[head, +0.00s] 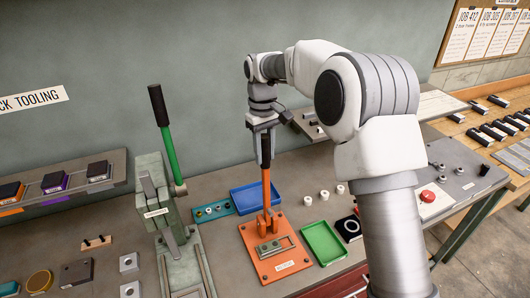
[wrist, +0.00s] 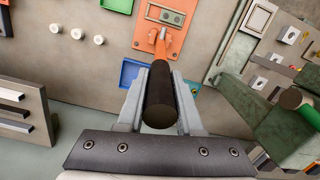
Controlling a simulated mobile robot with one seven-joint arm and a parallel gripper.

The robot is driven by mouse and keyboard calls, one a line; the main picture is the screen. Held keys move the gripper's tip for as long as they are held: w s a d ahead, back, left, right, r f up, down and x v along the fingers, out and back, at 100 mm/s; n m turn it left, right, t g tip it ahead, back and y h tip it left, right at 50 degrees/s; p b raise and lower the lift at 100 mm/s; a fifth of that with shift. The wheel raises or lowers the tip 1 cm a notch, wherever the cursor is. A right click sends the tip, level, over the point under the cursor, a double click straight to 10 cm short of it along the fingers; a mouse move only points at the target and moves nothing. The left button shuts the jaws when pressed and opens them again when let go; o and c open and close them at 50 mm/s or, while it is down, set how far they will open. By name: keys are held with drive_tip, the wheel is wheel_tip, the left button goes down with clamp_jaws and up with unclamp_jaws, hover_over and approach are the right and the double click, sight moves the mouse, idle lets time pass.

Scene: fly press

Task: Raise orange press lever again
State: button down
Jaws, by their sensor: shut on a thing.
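The orange press lever (head: 266,190) stands roughly upright on the orange press base (head: 260,266) at the middle of the bench. Its top end is a black grip, which shows as a dark cylinder (wrist: 165,92) in the wrist view. My gripper (head: 264,140) comes from above and is shut on this black grip. In the wrist view the two grey fingers (wrist: 160,98) lie on either side of the grip. The lever's lower orange part (wrist: 160,46) runs down to the base. The grip is partly hidden by the fingers in the head view.
A green-levered press (head: 170,155) stands close on the left. A blue tray (head: 258,190) lies behind the orange press and a green tray (head: 323,243) to its right. Several small white cylinders (head: 324,195) stand on the bench. A red button (head: 427,196) is at the right.

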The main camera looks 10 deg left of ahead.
drive_tip(key=shift+f, duration=0.15)
drive_tip(key=c, duration=0.6)
unclamp_jaws()
drive_tip(key=r, duration=1)
drive_tip(key=w+r, duration=0.1)
drive_tip(key=r, duration=0.5)
drive_tip(key=shift+w+a+r, duration=0.1)
drive_tip(key=shift+a, duration=0.25)
drive_tip(key=shift+r, duration=0.65)
